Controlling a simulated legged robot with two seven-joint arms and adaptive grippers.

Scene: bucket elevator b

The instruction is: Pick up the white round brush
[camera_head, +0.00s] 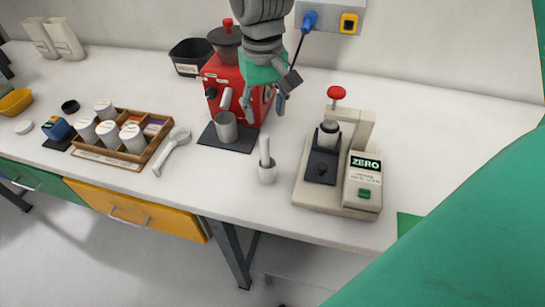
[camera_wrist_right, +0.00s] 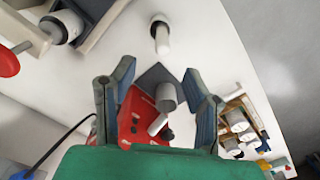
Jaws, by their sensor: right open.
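The white round brush (camera_head: 266,168) stands upright on the white bench, between the red machine and the beige press-like device. It has a round base and a thin white handle pointing up. It also shows in the right wrist view (camera_wrist_right: 161,38), beyond the fingertips near the top. My right gripper (camera_head: 264,104) is open and empty, above the bench in front of the red machine. It is apart from the brush, behind it and higher up in the head view. In the right wrist view its two fingers (camera_wrist_right: 158,70) are spread wide. My left gripper is not in view.
The red machine (camera_head: 222,82) with a metal cup (camera_head: 226,127) stands close to my right gripper. The beige device (camera_head: 335,190) with a ZERO display stands right of the brush. A wooden tray (camera_head: 152,152) with white jars and a white-handled tool (camera_head: 171,150) lie left.

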